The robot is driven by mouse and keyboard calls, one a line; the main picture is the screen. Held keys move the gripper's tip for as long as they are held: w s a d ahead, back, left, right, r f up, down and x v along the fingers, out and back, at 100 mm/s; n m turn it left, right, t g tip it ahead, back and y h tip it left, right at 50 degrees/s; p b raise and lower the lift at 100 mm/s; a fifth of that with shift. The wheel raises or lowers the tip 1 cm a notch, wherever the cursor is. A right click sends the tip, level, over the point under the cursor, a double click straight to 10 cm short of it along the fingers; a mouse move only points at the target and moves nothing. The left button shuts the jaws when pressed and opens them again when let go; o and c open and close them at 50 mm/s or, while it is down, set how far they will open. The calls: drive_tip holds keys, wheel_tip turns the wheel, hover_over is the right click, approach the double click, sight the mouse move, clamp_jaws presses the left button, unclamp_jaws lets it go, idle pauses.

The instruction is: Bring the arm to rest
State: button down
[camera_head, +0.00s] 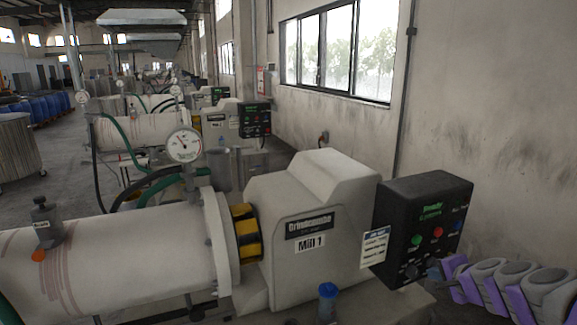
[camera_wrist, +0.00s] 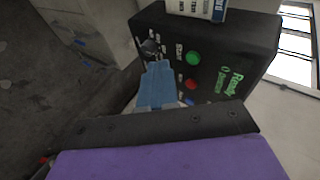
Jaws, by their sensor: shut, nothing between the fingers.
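My arm reaches in from the right edge of the head view, with pale and purple links. My gripper (camera_head: 434,270) is at the lower front of the black control box (camera_head: 396,212) of Mill 1. In the wrist view the blue-grey fingers of my gripper (camera_wrist: 157,68) are together and empty. They point at a dark knob (camera_wrist: 150,47) on the control box (camera_wrist: 240,45). The tips look very close to the knob; I cannot tell whether they touch it. The panel has a green button (camera_wrist: 194,58), a red button (camera_wrist: 190,84) and a blue button (camera_wrist: 190,102).
The Mill 1 housing (camera_head: 305,235) and its white drum (camera_head: 120,260) fill the foreground. A blue-capped item (camera_head: 328,300) stands low before the housing. A gauge (camera_head: 184,145) rises behind the drum. A stained wall (camera_head: 500,120) stands behind the control box.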

drive_tip(key=s+a+r+n+g+y, duration=0.1)
drive_tip(key=s+a+n+g+y, duration=0.3)
drive_tip(key=a, duration=1)
drive_tip(key=s+a+f+n+g, duration=0.25)
drive_tip(key=s+a+n, duration=0.35)
drive_tip(key=s+a, duration=0.6)
drive_tip(key=s+d+f+n+g+h, duration=0.1)
drive_tip(key=s+n+g+h, duration=0.1)
drive_tip(key=s, duration=1)
drive_tip(key=s+d+f+n+g+h, duration=0.1)
drive_tip(key=s+n+g+h, duration=0.1)
drive_tip(key=s, duration=1.1)
drive_tip(key=shift+d+f+n+g+h, duration=0.3)
drive_tip(key=shift+d+f+g+h, duration=0.15)
drive_tip(key=shift+g, duration=0.7)
drive_tip(key=shift+a, duration=0.1)
